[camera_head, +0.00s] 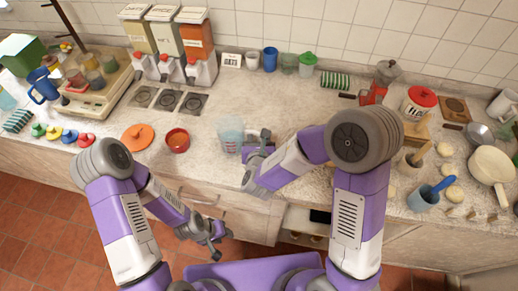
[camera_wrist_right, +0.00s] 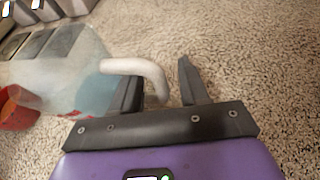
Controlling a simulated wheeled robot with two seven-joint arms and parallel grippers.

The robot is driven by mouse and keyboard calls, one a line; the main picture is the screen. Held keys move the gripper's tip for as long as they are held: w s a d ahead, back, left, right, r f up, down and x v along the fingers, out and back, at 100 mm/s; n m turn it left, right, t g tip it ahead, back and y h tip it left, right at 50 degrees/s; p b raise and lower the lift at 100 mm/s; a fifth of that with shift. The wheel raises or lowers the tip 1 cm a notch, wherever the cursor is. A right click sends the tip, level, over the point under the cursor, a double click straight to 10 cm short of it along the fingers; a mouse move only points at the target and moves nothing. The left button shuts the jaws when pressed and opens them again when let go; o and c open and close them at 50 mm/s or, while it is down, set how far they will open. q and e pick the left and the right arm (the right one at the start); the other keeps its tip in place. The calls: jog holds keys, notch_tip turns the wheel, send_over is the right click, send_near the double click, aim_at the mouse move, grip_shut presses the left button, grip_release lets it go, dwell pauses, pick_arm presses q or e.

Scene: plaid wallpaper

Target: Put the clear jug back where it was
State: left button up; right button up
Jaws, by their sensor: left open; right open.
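The clear jug (camera_head: 230,134) stands upright on the counter near its front edge, with red markings low on its side. My right gripper (camera_head: 264,140) is just to the right of the jug, at its handle side. In the right wrist view the jug (camera_wrist_right: 75,80) fills the left, and its pale handle (camera_wrist_right: 135,66) reaches between the two spread fingers (camera_wrist_right: 160,85). The right gripper is open; contact with the handle cannot be told. My left gripper (camera_head: 215,244) is open and empty, low in front of the drawers.
A red bowl (camera_head: 177,140) and an orange lid (camera_head: 138,137) are left of the jug. Dark square pads (camera_head: 168,100) lie before the dispensers (camera_head: 197,50). Cups (camera_head: 270,59) line the wall. Counter behind the jug is clear. A pan (camera_head: 490,163) is at right.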

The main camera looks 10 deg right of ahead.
jog(key=v, duration=0.4)
jog(key=shift+s+r, duration=0.15)
jog(key=shift+s, duration=0.05)
jog(key=b+v, duration=0.3)
jog(key=shift+s, duration=0.3)
jog(key=s+b, duration=0.1)
jog(key=b, duration=0.3)
jog(key=shift+s+r, duration=0.15)
jog(key=shift+r, duration=0.05)
jog(key=shift+s+a+r+b, duration=0.15)
jog(key=shift+s+r+b, duration=0.35)
jog(key=shift+b, duration=0.55)
jog(key=shift+s+f, duration=0.1)
jog(key=shift+f, duration=0.05)
